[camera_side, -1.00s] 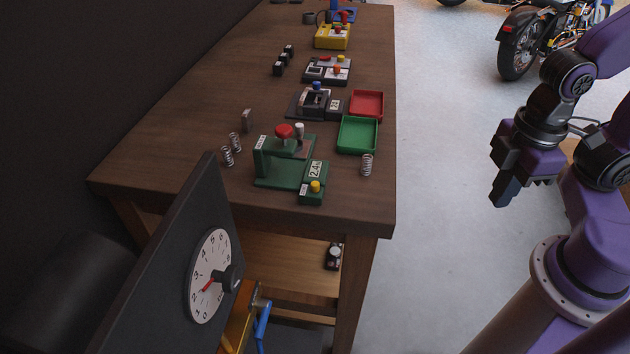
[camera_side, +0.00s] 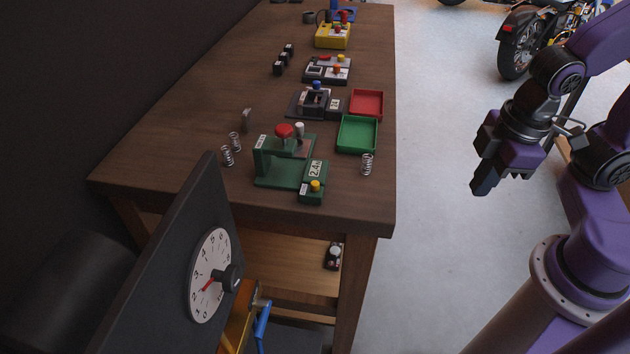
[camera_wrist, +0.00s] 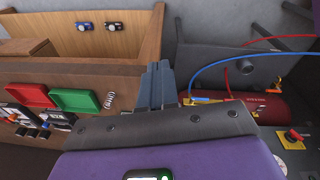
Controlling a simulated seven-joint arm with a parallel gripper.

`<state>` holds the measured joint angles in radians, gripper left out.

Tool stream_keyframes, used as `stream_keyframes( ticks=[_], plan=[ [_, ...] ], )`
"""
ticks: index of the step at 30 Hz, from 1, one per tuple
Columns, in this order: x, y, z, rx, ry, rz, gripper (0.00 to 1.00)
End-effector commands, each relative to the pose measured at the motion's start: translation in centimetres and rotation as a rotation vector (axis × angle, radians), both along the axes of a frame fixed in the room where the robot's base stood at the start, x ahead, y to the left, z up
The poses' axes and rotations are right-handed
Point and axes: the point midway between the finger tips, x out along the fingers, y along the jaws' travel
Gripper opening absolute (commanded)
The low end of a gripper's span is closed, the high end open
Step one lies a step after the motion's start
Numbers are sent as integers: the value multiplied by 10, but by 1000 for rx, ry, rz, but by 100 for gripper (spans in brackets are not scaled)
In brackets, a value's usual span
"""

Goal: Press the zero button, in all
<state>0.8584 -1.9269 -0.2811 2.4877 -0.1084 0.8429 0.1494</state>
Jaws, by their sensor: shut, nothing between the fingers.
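A green spring tester (camera_side: 285,172) stands at the near end of the bench, with a red knob (camera_side: 284,131) on top. Its small front box has a display (camera_side: 317,169) and a yellow button (camera_side: 315,186). No label reading zero is legible on any button. Further back are a dark tester (camera_side: 314,101) with a blue knob, a grey one (camera_side: 328,70) with yellow and red knobs, and a yellow one (camera_side: 332,37). My gripper (camera_side: 480,188) is shut and empty, in the air right of the bench, touching nothing. Its fingers (camera_wrist: 158,85) also show in the wrist view.
A red tray (camera_side: 366,104) and a green tray (camera_side: 358,135) lie near the bench's right edge, with a spring (camera_side: 367,165) beside them. More springs (camera_side: 231,150) stand at left. A dial panel (camera_side: 211,275) rises in front. A red tank (camera_wrist: 268,107) appears in the wrist view.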

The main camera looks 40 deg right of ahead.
Motion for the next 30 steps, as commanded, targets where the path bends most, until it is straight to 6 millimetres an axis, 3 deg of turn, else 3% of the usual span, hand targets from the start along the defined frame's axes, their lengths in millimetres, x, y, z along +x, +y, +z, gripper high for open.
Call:
stream_keyframes(
  ticks=[6, 15, 21, 30],
  plan=[
    [67, 22, 8, 99, -195, -214, 0],
    [145, 60, 26, 328, -375, -443, 0],
    [183, 88, 38, 498, -406, -550, 0],
    [217, 127, 44, 712, -316, -663, 0]
  ],
)
